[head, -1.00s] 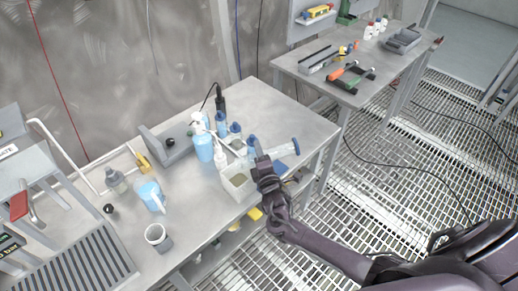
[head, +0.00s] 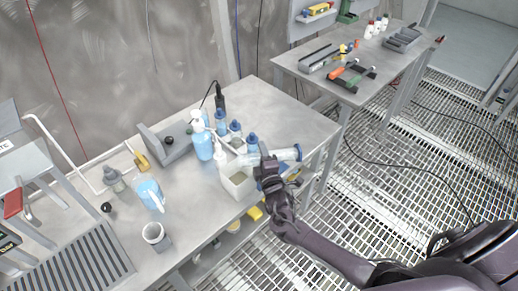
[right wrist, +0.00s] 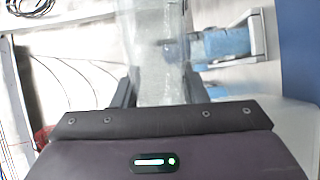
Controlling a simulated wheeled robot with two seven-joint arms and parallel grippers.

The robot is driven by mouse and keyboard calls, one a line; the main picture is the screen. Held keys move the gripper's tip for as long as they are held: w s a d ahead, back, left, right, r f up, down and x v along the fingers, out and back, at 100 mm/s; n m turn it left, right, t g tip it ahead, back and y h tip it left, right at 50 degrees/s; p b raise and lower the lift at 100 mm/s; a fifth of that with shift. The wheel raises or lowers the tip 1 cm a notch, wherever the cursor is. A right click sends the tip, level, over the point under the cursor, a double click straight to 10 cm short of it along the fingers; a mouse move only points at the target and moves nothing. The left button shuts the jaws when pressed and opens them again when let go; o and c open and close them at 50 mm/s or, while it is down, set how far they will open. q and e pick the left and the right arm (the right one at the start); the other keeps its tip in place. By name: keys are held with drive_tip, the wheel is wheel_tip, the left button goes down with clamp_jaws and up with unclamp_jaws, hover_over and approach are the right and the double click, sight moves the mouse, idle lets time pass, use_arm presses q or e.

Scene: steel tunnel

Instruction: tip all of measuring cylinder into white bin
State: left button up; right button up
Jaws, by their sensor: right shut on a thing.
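My right gripper (head: 268,167) is shut on a clear measuring cylinder (head: 287,154) at the front edge of the table. The cylinder lies nearly level in the head view, one end pointing right and the other partly hidden behind the gripper. It also shows in the right wrist view (right wrist: 155,45) as a clear tube between the fingers. The white bin (head: 239,187) stands on the table just left of the gripper, with a brownish inside showing. I cannot tell whether the cylinder's near end is over the bin. My left gripper is not in view.
Blue-capped bottles (head: 235,130) and a blue pump bottle (head: 202,143) stand close behind the bin. A blue jug (head: 151,194) and a white mug (head: 155,235) stand to the left. The table's back right part is bare. A second table (head: 350,62) stands behind right.

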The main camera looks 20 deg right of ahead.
drive_tip(key=m, duration=0.3)
drive_tip(key=shift+r+m+b, duration=0.15)
drive_tip(key=shift+m+b, duration=0.15)
drive_tip(key=shift+m, duration=0.8)
drive_tip(key=shift+w+a+r+m+p, duration=0.1)
drive_tip(key=shift+a+r+m+p, duration=0.1)
drive_tip(key=shift+r+m+p, duration=0.25)
drive_tip(key=shift+a+r+m+p, duration=0.15)
drive_tip(key=shift+r+m+p, duration=0.05)
drive_tip(key=shift+r+m, duration=0.3)
drive_tip(key=r+m+p, duration=0.1)
drive_tip(key=m, duration=0.1)
drive_tip(key=a+r+m+p, duration=0.1)
drive_tip(key=r, duration=0.1)
drive_tip(key=shift+w+a+r+m, duration=0.1)
drive_tip(key=shift+a+m, duration=0.05)
drive_tip(key=shift+m, duration=0.2)
drive_tip(key=shift+a, duration=0.1)
drive_tip(key=shift+r, duration=0.1)
